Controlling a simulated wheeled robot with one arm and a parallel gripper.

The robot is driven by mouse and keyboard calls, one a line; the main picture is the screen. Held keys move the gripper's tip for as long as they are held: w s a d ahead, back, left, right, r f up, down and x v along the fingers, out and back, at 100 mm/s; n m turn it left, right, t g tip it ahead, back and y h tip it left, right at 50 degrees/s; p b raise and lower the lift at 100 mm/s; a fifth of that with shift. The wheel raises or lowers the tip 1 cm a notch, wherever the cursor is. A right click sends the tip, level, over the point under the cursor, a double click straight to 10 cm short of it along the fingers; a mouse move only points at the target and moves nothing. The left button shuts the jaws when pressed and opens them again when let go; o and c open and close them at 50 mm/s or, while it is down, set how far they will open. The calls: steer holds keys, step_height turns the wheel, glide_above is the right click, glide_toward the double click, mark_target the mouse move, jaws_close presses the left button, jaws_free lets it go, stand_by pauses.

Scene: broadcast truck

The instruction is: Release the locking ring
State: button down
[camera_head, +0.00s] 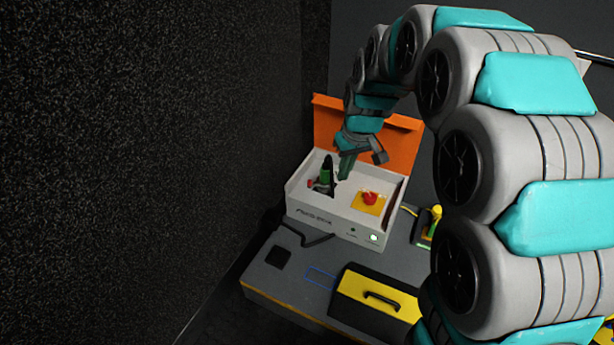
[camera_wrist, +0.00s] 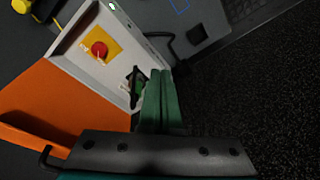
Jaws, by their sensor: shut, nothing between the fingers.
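A white box (camera_head: 300,207) with a raised orange lid (camera_head: 395,143) stands on the grey case. Inside its left half is a green and black connector-like part (camera_head: 325,177), with a small red bit at its left; I cannot make out a separate locking ring. My gripper (camera_head: 346,165) points down into the box, just right of this part.
A red mushroom button (camera_head: 369,198) on a yellow plate sits in the box's right half. A yellow and black case (camera_head: 375,292) with a handle lies in front. A yellow item (camera_head: 435,220) stands right. A dark wall rises at left.

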steer(key=w+a+f, duration=0.2)
steer(key=w+f, duration=0.1)
steer(key=w, duration=0.2)
steer(key=w+a+f+n+t+b, duration=0.1)
steer(key=w+a+f, duration=0.2)
steer(key=w+f, duration=0.1)
steer(key=w+a+f+n+y, duration=0.1)
steer(key=w+a+f, duration=0.2)
steer(key=w, duration=0.4)
steer(key=shift+f+t, duration=0.25)
steer(key=shift+t, duration=0.05)
steer(key=shift+a, duration=0.1)
steer(key=x, duration=1)
steer(key=shift+w, duration=0.1)
